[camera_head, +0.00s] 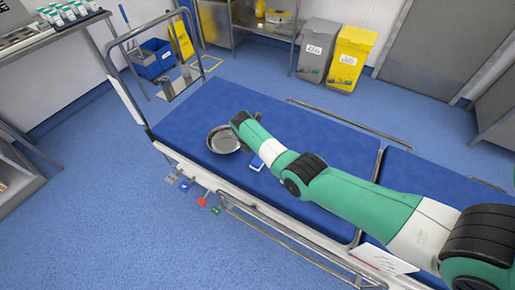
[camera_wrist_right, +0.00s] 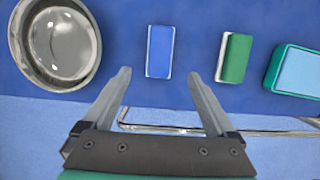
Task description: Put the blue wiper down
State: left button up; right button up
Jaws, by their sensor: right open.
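The blue wiper (camera_wrist_right: 160,52) is a blue block with a white edge, lying flat on the blue operating table (camera_wrist_right: 195,20) in the right wrist view. My right gripper (camera_wrist_right: 159,75) is open and empty. Its two fingertips point toward the wiper, one on each side of its line, and appear apart from it. In the head view the right gripper is largely hidden by its arm. My left gripper is in neither view.
A round metal bowl (camera_wrist_right: 58,42) lies left of the wiper. A green block with a white edge (camera_wrist_right: 234,57) and a teal-rimmed light blue block (camera_wrist_right: 296,70) lie to its right. A metal rail (camera_head: 290,245) runs along the table's near side. Grey (camera_head: 316,50) and yellow (camera_head: 350,58) bins stand behind.

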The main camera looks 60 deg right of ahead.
pick_arm(q)
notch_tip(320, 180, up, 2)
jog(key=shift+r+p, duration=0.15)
jog(key=shift+p, duration=0.4)
pick_arm(e)
jog(key=v, duration=0.3)
jog(key=shift+a+r, duration=0.1)
